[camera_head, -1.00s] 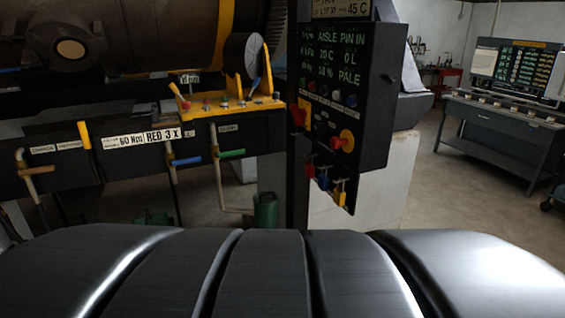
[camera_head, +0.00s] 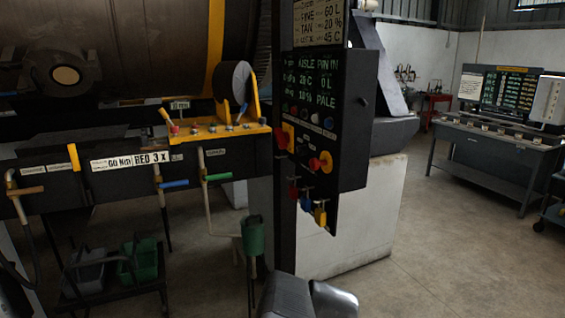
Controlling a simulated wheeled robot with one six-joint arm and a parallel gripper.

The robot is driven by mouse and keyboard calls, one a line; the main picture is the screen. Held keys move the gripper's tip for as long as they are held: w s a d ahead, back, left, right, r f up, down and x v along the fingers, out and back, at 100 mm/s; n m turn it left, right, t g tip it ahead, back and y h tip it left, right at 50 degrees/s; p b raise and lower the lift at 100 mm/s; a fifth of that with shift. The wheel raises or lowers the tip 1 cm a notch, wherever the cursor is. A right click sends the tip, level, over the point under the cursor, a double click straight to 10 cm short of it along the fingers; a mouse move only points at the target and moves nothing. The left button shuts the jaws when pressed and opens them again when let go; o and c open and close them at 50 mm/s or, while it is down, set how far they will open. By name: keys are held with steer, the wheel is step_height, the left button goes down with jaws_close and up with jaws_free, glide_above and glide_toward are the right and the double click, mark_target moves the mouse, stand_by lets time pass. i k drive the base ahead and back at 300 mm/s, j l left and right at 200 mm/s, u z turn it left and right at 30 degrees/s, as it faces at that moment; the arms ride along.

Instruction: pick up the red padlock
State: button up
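The red padlock (camera_head: 293,192) hangs under the lower left part of the dark control box (camera_head: 345,130). It is small and dim in the picture. A blue padlock (camera_head: 306,204) and a yellow padlock (camera_head: 320,216) hang beside it, stepping down to the right. Smooth grey parts of my own arm show at the bottom edge, below and apart from the padlocks. No gripper fingers can be made out in this view.
A dark post (camera_head: 284,240) stands just left of the padlocks. A pale block (camera_head: 370,215) stands behind them. Left are a pipe rack with coloured handles, a green container (camera_head: 253,236) and bins (camera_head: 140,262). Open floor (camera_head: 440,250) lies right, before a console desk (camera_head: 490,150).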

mark_target(293, 189)
steer(key=i+j, duration=0.15)
steer(key=i, duration=0.65)
steer(key=i+j+u, duration=0.15)
steer(key=i, duration=0.65)
